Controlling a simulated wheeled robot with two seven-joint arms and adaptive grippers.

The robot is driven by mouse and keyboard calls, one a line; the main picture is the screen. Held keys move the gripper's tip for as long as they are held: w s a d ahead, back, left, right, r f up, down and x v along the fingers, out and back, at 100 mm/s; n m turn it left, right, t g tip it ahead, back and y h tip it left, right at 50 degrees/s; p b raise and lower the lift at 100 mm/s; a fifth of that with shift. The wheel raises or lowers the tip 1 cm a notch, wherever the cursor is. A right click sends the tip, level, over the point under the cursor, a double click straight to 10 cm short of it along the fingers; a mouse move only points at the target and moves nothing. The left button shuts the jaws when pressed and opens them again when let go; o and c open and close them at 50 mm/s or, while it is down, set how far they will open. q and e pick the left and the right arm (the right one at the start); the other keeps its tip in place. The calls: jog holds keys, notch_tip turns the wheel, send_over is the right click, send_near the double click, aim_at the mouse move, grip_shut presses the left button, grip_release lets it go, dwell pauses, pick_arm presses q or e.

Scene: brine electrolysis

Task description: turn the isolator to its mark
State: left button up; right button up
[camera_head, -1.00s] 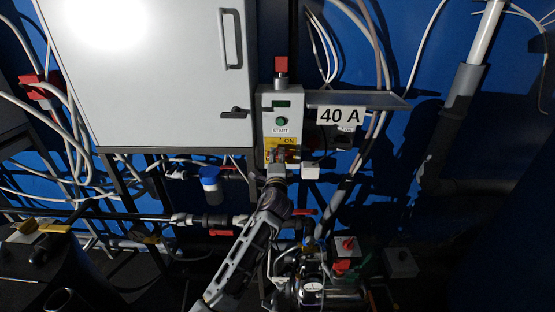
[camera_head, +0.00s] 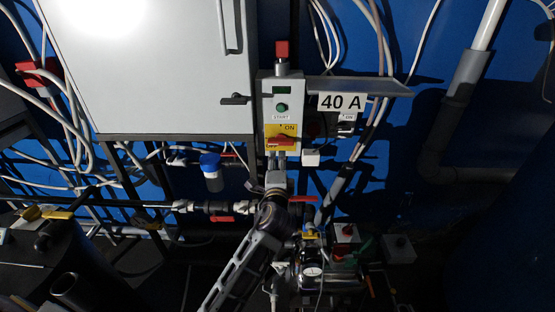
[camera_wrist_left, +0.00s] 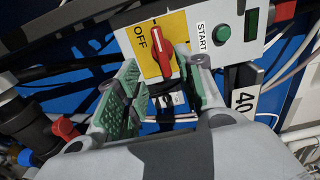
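The isolator is a red handle (camera_head: 281,141) on a yellow plate (camera_head: 272,130) low on the grey control box. In the head view the handle lies roughly level across the plate, below the ON label and with its left end by OFF. In the left wrist view the red handle (camera_wrist_left: 163,53) shows beside the OFF lettering. My left gripper (camera_head: 277,159) is just below the plate in the head view. In the left wrist view its green-padded fingers (camera_wrist_left: 162,76) are spread apart, with the handle beyond the gap; I see no contact. My right gripper is not in view.
A green START button (camera_head: 282,107) and a red knob (camera_head: 282,49) are above the isolator. A 40 A sign (camera_head: 341,102) hangs under a small shelf at the right. A white cabinet (camera_head: 160,70) stands left. Pipes with red valve levers run below.

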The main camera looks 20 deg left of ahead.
pick_arm(q)
jog(key=shift+s+d, duration=0.15)
jog(key=shift+s, duration=0.4)
jog(key=s+a+f+n+g+h, duration=0.1)
jog(key=s+a+f+n+g, duration=0.25)
jog(key=s+f, duration=0.35)
jog(key=s+a+f+n+g+h, duration=0.15)
jog(key=s+f+n+g, duration=0.3)
jog(key=f, duration=0.55)
jog(key=s+d+f+n+g+h, duration=0.1)
jog(key=s+f+n+g+h, duration=0.35)
jog(key=s, duration=1.25)
notch_tip(320, 180, down, 35)
jog(key=s+g+y, duration=0.2)
jog(key=s+g, duration=0.1)
jog(key=s+a+f, duration=0.3)
jog(key=s+f, duration=0.7)
jog(key=s+a+f, duration=0.3)
jog(key=s+f, duration=0.7)
jog(key=s, duration=0.1)
jog(key=shift+g, duration=0.35)
